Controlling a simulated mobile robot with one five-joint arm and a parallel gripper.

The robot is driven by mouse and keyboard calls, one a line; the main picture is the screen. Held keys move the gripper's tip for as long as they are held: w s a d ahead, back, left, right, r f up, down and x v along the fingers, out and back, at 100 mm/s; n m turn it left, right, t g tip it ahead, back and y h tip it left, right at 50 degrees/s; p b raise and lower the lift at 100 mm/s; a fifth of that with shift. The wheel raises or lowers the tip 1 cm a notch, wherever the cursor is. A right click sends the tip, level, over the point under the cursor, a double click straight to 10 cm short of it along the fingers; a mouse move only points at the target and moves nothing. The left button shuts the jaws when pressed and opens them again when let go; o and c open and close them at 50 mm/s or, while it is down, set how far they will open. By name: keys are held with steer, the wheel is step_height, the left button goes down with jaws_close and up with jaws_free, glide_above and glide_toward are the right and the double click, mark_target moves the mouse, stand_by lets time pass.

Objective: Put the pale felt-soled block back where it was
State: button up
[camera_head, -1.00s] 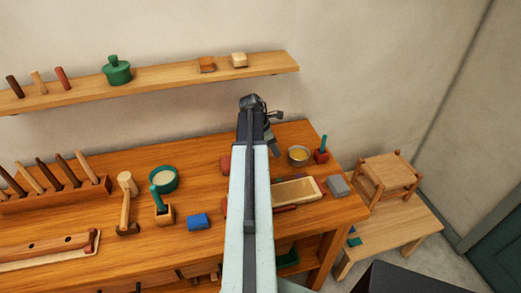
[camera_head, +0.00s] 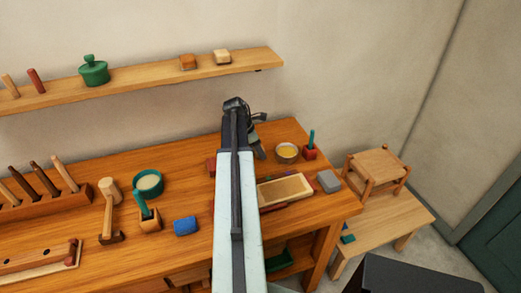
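A pale wooden block (camera_head: 221,56) sits on the wall shelf (camera_head: 130,81), near its right end. A darker orange-brown block (camera_head: 187,62) sits to its left. I cannot make out a felt sole on either. A grey block (camera_head: 328,181) lies on the workbench near its right end. My gripper (camera_head: 259,148) hangs at the far end of my raised arm, seen over the back of the bench. It is small and dark, partly hidden by the arm, and I cannot see whether its fingers are apart or hold anything.
The workbench (camera_head: 83,222) holds a pale shallow tray (camera_head: 286,191), an amber bowl (camera_head: 287,152), a red pot (camera_head: 310,152), a blue block (camera_head: 186,226), a mallet (camera_head: 108,205) and a tool rack (camera_head: 45,208). A stool (camera_head: 376,164) stands on a low bench (camera_head: 410,222) at right.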

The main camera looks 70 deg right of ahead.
steer(key=shift+o, duration=0.9)
steer(key=shift+r+p, duration=0.5)
steer(key=shift+r, duration=0.05)
steer(key=p+v, duration=1)
steer(key=v, duration=0.1)
steer(key=shift+r, duration=0.15)
